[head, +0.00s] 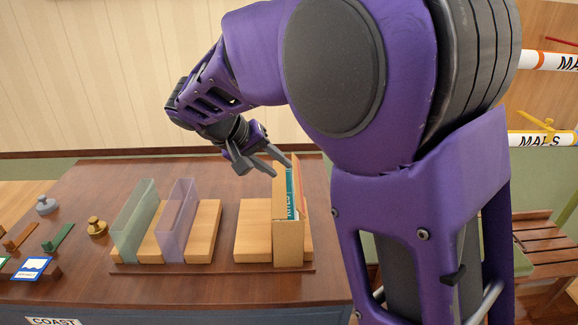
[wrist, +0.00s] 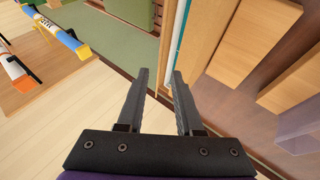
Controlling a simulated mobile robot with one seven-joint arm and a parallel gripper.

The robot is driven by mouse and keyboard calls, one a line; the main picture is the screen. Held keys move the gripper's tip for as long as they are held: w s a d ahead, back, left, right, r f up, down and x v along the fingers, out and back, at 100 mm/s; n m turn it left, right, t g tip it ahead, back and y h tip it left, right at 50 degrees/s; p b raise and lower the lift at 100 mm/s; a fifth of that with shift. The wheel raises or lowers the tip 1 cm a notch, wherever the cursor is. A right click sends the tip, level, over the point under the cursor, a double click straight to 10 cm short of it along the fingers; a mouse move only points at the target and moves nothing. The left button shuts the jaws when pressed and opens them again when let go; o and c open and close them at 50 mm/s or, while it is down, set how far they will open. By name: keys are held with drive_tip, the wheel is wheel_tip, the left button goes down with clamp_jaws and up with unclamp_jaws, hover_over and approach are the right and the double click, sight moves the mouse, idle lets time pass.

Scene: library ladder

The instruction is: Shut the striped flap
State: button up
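I cannot make out a striped flap in either view. My gripper (head: 266,166) is at the back edge of the table in the head view, beside the top of an upright wooden holder (head: 287,243). A teal book (head: 290,195) stands in the holder.
Brass (head: 96,228) and grey (head: 46,205) weights lie farther left. Labelled white tubes (head: 545,138) and a slatted bench (head: 540,240) are right. My arm hides the middle right.

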sight(298, 181)
drive_tip(key=x, duration=0.6)
drive_tip(key=shift+w+d+f, duration=0.15)
drive_tip(key=shift+f, duration=0.1)
clamp_jaws()
idle(1.2)
